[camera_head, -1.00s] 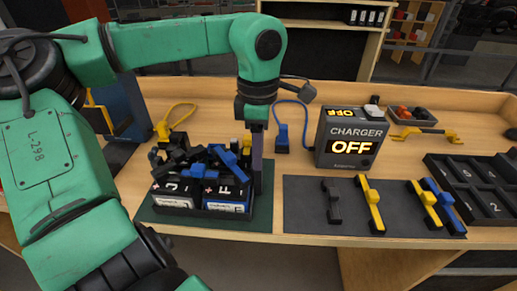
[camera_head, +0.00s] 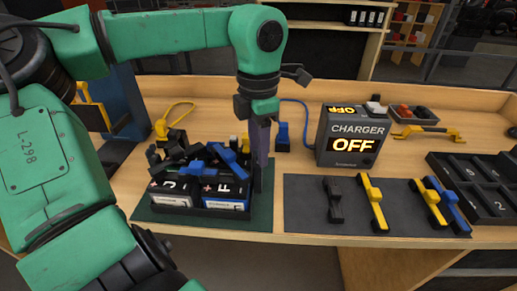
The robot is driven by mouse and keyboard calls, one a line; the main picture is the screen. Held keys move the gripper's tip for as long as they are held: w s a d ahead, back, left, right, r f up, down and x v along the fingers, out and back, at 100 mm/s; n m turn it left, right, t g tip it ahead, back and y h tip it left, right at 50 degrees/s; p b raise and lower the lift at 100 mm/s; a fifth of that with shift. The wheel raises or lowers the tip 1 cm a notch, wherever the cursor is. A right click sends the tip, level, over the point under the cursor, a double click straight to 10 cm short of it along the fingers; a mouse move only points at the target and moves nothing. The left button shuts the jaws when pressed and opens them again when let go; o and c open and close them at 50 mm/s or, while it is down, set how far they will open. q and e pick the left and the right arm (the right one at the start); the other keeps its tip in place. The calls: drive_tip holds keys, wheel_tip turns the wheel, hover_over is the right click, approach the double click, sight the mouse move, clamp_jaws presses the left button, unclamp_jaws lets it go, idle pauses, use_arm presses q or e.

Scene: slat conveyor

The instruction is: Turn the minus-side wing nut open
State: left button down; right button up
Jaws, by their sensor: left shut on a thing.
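A black tray holds two batteries, a left one (camera_head: 173,193) and a right one with a plus mark (camera_head: 226,196). Black and blue clamp parts (camera_head: 232,163) lie crowded over their tops. My left gripper (camera_head: 262,188) points straight down at the right end of the right battery, its long dark fingers close together. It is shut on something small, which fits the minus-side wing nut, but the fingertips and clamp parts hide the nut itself. I cannot tell how far it is turned. My right gripper is not in view.
A charger (camera_head: 352,137) reading OFF stands right of the batteries, near a blue cable with a blue plug (camera_head: 283,137). A dark mat (camera_head: 305,215) holds black, yellow and blue tools. A black compartment tray (camera_head: 455,166) stands at far right. A yellow cable (camera_head: 172,115) lies behind the batteries.

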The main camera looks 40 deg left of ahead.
use_arm(q)
drive_tip(key=n+b, duration=0.1)
drive_tip(key=n, duration=0.5)
drive_tip(key=shift+b, duration=0.3)
drive_tip(key=n+b, duration=0.1)
drive_tip(key=n, duration=0.5)
idle(0.3)
drive_tip(key=shift+c, duration=2)
unclamp_jaws()
drive_tip(key=shift+r, duration=0.15)
wheel_tip(320, 180, up, 14)
drive_tip(key=p, duration=0.1)
drive_tip(key=shift+r, duration=0.2)
